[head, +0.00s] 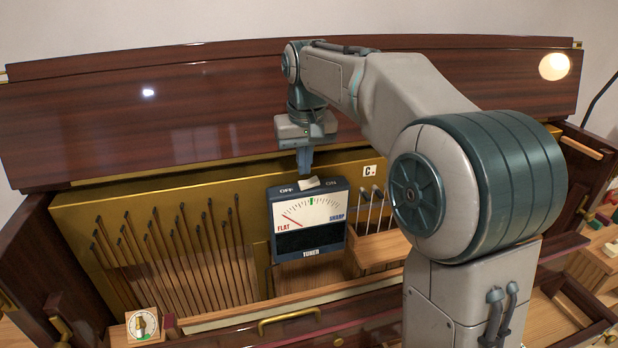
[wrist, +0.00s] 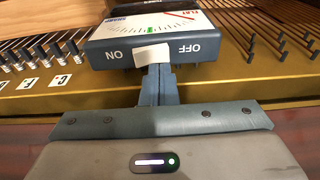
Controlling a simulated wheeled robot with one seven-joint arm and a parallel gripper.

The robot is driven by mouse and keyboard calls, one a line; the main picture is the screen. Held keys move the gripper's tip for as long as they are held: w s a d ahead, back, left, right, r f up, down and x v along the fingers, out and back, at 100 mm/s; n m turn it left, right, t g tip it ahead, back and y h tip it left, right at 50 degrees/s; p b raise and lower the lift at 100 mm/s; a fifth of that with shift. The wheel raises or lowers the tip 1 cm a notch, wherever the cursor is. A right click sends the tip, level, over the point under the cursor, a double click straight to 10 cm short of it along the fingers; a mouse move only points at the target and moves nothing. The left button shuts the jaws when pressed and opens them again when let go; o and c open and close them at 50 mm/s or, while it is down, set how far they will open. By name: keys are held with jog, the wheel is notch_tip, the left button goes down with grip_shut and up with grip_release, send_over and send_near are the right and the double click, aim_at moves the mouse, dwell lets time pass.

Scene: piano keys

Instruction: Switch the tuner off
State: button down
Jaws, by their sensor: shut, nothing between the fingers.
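The tuner (head: 309,243) is a dark blue-grey box standing upright in the open piano, with a white dial face. Its red needle leans toward FLAT. A white rocker switch (head: 308,183) sits on its top between the OFF and ON labels; it also shows in the wrist view (wrist: 151,53). I cannot tell for sure which way the switch is tipped. My gripper (head: 304,170) points down just above the switch, shut and empty. In the wrist view its fingertips (wrist: 158,70) are at the switch's edge, slightly toward the OFF side; contact is unclear.
A wooden box of tools (head: 376,246) stands right of the tuner. Several tuning pins and strings (head: 180,255) fill the left side. The brown piano lid (head: 150,115) rises behind.

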aim_at(304, 183)
notch_tip(304, 183, up, 5)
jog(key=p, duration=0.4)
jog(key=shift+f, duration=0.1)
jog(key=s+d+f, duration=0.3)
jog(key=s+f, duration=0.1)
jog(key=s, duration=0.4)
jog(key=s+d+f+m+t, duration=0.1)
jog(key=s+d+f, duration=0.3)
jog(key=s, duration=0.5)
jog(key=s+d+f+m+t+b, duration=0.1)
jog(key=s+d+f, duration=0.3)
jog(key=s, duration=0.4)
jog(key=shift+s, duration=0.4)
jog(key=shift+d, duration=0.1)
